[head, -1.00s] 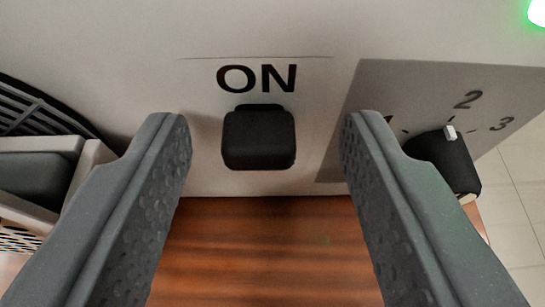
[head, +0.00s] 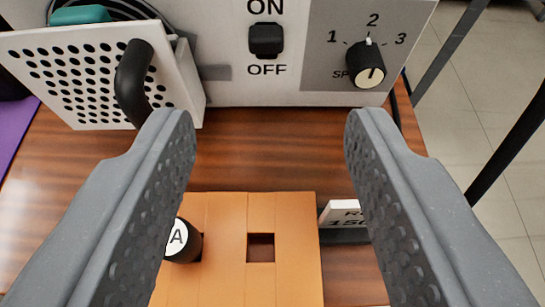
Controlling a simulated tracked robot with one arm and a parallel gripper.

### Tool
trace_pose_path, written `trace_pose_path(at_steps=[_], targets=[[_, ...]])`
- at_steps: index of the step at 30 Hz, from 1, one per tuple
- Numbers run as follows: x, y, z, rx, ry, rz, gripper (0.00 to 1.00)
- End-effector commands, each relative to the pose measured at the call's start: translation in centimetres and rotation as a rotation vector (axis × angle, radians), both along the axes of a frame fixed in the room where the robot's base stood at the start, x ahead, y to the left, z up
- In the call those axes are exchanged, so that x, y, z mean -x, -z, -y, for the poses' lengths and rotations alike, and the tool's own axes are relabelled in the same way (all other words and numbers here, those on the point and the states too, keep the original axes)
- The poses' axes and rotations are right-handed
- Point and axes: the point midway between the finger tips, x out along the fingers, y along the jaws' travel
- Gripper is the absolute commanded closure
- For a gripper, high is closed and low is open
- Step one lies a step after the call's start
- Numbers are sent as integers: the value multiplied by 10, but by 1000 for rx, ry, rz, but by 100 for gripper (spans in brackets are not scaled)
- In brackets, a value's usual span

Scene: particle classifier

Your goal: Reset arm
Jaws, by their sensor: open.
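My gripper (head: 268,125) is open and empty, its two grey fingers wide apart over the wooden table. Ahead of it stands the white machine (head: 225,75). The machine has a black switch (head: 266,40) between the words ON and OFF. A speed knob (head: 366,66) sits to the right on a grey panel, its white mark close to the 2. Both are beyond the fingertips and apart from them.
An orange block (head: 224,280) with a square hole lies below; a black-capped piece marked A (head: 181,240) is at its left. A partly hidden white label (head: 343,213) stands right. A perforated white door (head: 90,80) with black handle (head: 132,80) is open at left.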

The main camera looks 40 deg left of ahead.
Motion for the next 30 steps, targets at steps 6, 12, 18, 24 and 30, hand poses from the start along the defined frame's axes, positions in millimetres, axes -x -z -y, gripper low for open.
trace_pose_path(at_steps=[6,12,18,24,30], targets=[[10,-7,8,1,0,2,55],[12,-7,9,0,0,1,55],[12,-7,8,0,0,1,55],[4,-22,12,25,23,23,55],[-27,-103,32,147,149,127,55]])
